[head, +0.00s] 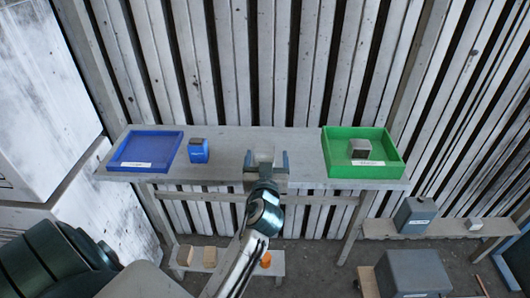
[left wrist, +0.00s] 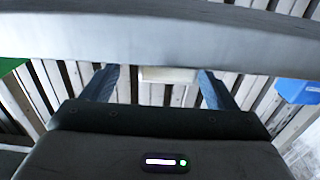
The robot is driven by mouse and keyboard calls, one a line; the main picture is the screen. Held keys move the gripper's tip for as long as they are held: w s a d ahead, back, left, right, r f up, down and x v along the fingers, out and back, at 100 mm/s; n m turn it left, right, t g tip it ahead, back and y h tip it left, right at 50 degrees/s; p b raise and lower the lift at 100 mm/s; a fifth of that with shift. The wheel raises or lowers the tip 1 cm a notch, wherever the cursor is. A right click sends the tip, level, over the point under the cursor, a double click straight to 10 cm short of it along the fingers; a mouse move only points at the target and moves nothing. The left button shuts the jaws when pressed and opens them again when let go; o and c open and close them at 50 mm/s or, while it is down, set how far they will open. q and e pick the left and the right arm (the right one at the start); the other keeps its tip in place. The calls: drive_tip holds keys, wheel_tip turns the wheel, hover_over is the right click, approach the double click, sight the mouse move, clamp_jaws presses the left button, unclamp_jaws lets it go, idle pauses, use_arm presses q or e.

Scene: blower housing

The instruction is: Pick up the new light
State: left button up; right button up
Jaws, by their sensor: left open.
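My left gripper (head: 265,162) is open at the front middle of the table, its fingers on either side of a small pale block (head: 263,156). In the left wrist view the same block (left wrist: 168,74) sits between the spread fingers (left wrist: 155,88), with gaps on both sides. It is pale and plain, and may be the new light; no label on it can be read. A grey cube (head: 359,149) stands in the green tray (head: 393,169). My right gripper is not in view.
The grey table (head: 228,173) also holds a blue tray (head: 125,167) and a blue block with a dark top (head: 198,151). A low bench below holds wooden blocks (head: 210,257) and an orange piece (head: 266,260). Grey boxes (head: 416,215) stand at right.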

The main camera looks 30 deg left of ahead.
sight(265, 145)
use_arm(q)
drive_tip(key=p+x, duration=0.1)
drive_tip(key=x, duration=0.1)
drive_tip(key=p+x, duration=0.1)
drive_tip(key=x, duration=0.1)
drive_tip(key=shift+s+a+r, duration=0.1)
drive_tip(key=shift+a+r, duration=0.1)
drive_tip(key=shift+a, duration=0.2)
drive_tip(key=shift+w+a+f+p, duration=0.1)
drive_tip(key=shift+w+a+p, duration=0.1)
drive_tip(key=shift+w+p, duration=0.1)
drive_tip(key=shift+w+f, duration=0.1)
drive_tip(key=c, duration=1)
drive_tip(key=shift+c, duration=0.5)
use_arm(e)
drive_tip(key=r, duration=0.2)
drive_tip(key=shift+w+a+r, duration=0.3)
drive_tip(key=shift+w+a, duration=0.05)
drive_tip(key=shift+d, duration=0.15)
